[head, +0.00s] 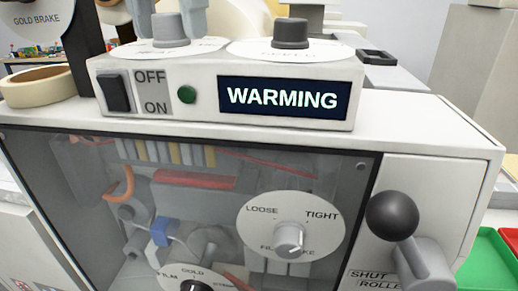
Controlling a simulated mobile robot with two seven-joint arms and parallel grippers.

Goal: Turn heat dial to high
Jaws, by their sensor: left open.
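A white control box (372,82) sits on top of the machine. On its top are two round dials: a grey knob (170,30) on a white plate at the left and a dark knob (291,33) on a white plate at the right. A lit display (283,97) reads WARMING. My right gripper is not in view.
The box front has a black OFF/ON switch (117,92) and a green light (187,94). Below are a clear window, a LOOSE/TIGHT dial (289,238) and a black ball lever (392,215). A tape roll (38,87) lies left; a green tray (489,262) is lower right.

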